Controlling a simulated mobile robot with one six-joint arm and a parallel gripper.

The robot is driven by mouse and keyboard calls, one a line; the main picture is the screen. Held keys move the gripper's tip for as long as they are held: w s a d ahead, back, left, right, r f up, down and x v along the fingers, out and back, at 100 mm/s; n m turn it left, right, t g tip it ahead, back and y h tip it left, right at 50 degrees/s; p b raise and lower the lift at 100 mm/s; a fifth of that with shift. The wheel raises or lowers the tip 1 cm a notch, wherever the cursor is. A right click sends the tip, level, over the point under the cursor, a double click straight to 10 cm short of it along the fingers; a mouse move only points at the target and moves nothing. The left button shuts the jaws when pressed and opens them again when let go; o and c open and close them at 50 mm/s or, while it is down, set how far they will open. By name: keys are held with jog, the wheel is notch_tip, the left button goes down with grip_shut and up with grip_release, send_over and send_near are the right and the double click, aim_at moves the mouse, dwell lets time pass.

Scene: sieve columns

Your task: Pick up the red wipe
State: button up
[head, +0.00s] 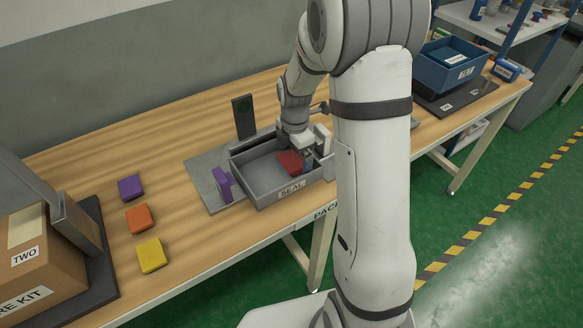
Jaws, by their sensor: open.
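The red wipe (289,161) lies in the right part of a grey tray (272,198) labelled SEAL, on the wooden bench. My gripper (307,162) is open, low over the right end of the tray, at the right edge of the red wipe. My arm comes down from above and hides part of the tray's right side. I cannot tell whether the fingers touch the wipe.
Purple (131,187), orange (139,217) and yellow (152,254) blocks lie on the bench at left, beside a cardboard box (38,258). A blue bin (447,66) is at far right.

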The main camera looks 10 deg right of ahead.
jog(key=shift+f, duration=0.2)
jog(key=c, duration=1.1)
